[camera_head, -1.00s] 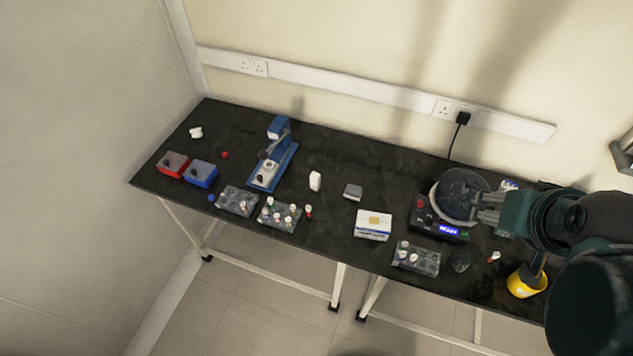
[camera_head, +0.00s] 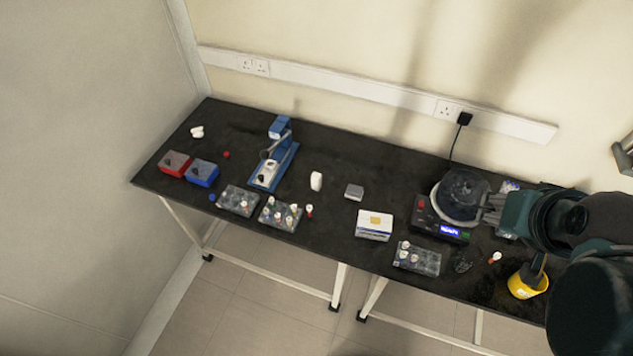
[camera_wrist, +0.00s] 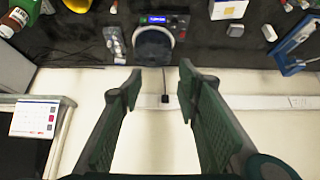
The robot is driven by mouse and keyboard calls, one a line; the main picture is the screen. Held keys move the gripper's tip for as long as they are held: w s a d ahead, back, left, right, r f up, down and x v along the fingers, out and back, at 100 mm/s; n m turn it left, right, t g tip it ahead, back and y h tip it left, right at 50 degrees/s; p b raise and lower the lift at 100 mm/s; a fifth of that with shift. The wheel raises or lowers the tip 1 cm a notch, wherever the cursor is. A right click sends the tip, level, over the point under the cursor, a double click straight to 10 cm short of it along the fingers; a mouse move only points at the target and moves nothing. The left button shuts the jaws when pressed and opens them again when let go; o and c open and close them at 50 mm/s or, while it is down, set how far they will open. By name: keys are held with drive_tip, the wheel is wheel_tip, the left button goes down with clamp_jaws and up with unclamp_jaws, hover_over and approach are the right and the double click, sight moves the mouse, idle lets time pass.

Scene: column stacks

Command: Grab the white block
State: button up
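The white block (camera_head: 316,181) stands upright on the black table, right of the blue stand device and left of a small grey box. In the wrist view the white block (camera_wrist: 269,32) shows near the top right, apart from the fingers. My gripper (camera_head: 490,208) is at the right of the table by the round-topped device, far from the block. In the wrist view my gripper (camera_wrist: 159,75) has its two fingers spread, with nothing between them.
The small grey box (camera_head: 354,191), a white box (camera_head: 374,225) and the round-topped device (camera_head: 440,230) stand between my gripper and the block. Vial racks (camera_head: 281,213) line the front edge. A yellow cup (camera_head: 527,282) is at the right. A blue stand (camera_head: 274,160) is left of the block.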

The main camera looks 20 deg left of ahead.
drive_tip(key=w+a+f+m+g+y+b, duration=0.1)
drive_tip(key=w+a+f+m+y+b, duration=0.45)
drive_tip(key=w+a, duration=0.55)
drive_tip(key=m+g+y+b, duration=0.3)
drive_tip(key=m+y+b, duration=0.25)
drive_tip(key=m, duration=0.45)
approach(320, 176)
drive_tip(key=d+r, duration=0.6)
drive_tip(key=w+a+f+m+g+y+b, duration=0.1)
drive_tip(key=a+f+m+b, duration=0.3)
drive_tip(key=a+f, duration=0.4)
drive_tip(key=shift+w+f+y, duration=0.25)
drive_tip(key=shift+f+y, duration=0.2)
drive_tip(key=shift+y, duration=0.25)
drive_tip(key=shift+a, duration=0.2)
drive_tip(key=shift+b+x, duration=0.45)
drive_tip(key=shift+x, duration=0.8)
drive_tip(key=shift+a+f, duration=0.1)
drive_tip(key=shift+b+x, duration=0.75)
drive_tip(key=shift+x, duration=1.75)
